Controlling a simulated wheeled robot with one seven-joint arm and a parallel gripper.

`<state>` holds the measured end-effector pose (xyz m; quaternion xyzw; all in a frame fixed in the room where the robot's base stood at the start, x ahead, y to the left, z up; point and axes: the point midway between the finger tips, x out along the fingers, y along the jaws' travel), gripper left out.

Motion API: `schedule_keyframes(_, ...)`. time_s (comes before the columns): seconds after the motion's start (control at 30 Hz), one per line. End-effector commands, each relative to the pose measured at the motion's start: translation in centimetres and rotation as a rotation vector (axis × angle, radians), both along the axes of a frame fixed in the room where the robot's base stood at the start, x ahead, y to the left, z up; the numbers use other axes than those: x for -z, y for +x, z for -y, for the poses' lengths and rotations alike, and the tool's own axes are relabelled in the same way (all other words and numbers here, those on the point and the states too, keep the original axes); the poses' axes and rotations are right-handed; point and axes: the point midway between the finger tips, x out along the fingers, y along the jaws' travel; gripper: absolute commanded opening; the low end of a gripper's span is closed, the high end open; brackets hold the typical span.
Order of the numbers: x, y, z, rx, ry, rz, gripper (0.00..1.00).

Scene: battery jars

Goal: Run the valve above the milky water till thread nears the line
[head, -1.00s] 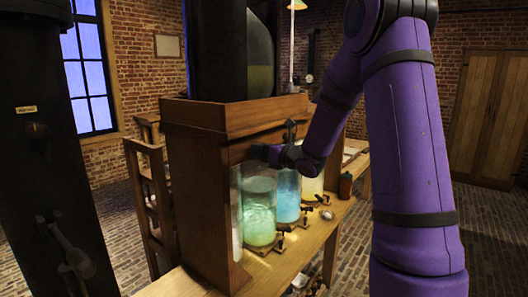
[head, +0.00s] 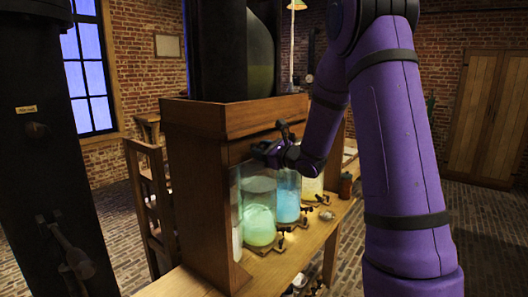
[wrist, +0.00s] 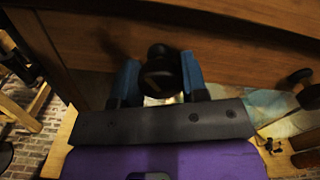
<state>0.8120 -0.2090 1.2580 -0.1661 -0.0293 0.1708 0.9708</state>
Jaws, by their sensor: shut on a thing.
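My gripper (wrist: 159,82) has its blue fingers on either side of a dark round valve knob (wrist: 160,66) on the wooden front, and is shut on it. In the head view my gripper (head: 266,151) is at the panel above the jars' left end. A pale, cloudy jar (head: 236,222) shows only in part beside the wooden side wall. A glowing green jar (head: 260,222) looks cloudy too; I cannot tell which is the milky one. No thread or line can be made out.
A blue jar (head: 288,196) and a yellow jar (head: 312,184) stand further along the wooden bench (head: 290,255). Small dark fittings sit before the jars. Another dark knob (wrist: 300,77) is to the right in the wrist view.

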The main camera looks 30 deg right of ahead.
Motion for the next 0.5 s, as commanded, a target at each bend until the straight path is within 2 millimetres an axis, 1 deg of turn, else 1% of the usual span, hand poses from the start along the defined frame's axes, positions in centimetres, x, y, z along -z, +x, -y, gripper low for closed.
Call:
schedule_keyframes(0.27,0.49,0.05,-0.05,-0.001,-0.038,0.007,0.18)
schedule_keyframes(0.5,0.51,0.01,-0.06,0.0,-0.069,0.015,0.18)
